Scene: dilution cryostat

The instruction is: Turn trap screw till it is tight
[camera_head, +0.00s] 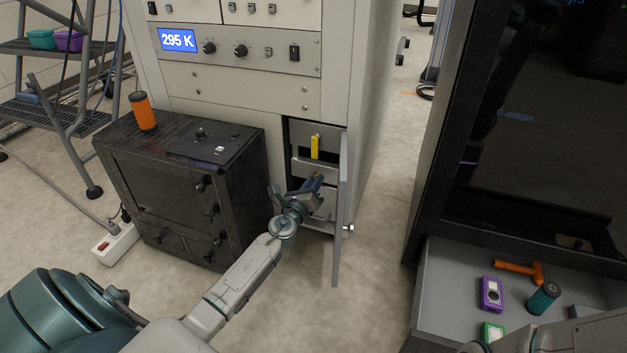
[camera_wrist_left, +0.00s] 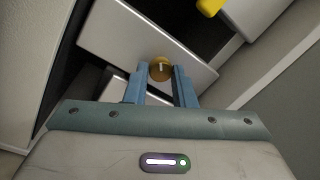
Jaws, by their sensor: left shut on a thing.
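The trap screw (camera_wrist_left: 160,69) is a round brass head with a pale slot or mark, on a light panel (camera_wrist_left: 130,40) in the left wrist view. My left gripper (camera_wrist_left: 160,84) has its two blue fingers on either side of the screw and is shut on it. In the head view my left gripper (camera_head: 314,186) reaches into the open cabinet bay, and the screw is hidden behind it. My right gripper is not in view.
A yellow handle (camera_head: 315,147) stands just above my left gripper. The open cabinet door (camera_head: 341,215) is close on its right. A black cabinet (camera_head: 180,190) with an orange cylinder (camera_head: 143,112) stands left. An open drawer (camera_head: 450,290) holds tools at lower right.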

